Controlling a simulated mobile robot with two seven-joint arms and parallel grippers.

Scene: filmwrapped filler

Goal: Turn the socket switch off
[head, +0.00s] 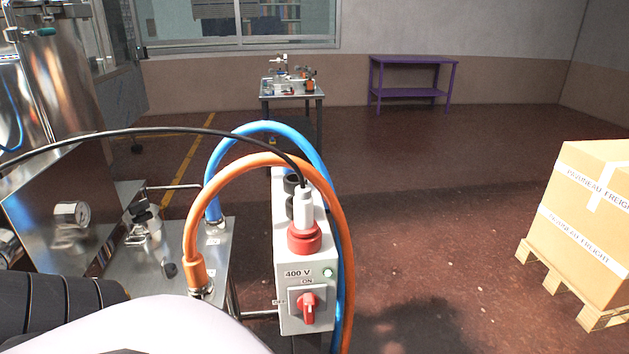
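The socket box (290,262) is a grey-white upright housing marked "400 V", just right of the steel machine in the head view. Its red rotary switch (308,307) sits low on the front face. The switch handle stands about upright, toward the "ON" mark above it; an "OFF" mark is to its left. A small green lamp (328,273) is up and right of the switch. A white and red plug (304,235) with a black cable sits in the socket above. Neither of my grippers is in view.
Orange (342,230) and blue (271,126) hoses arch around the box, running down its right side. A wrapped carton (585,220) stands on a pallet at right. Floor between is clear.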

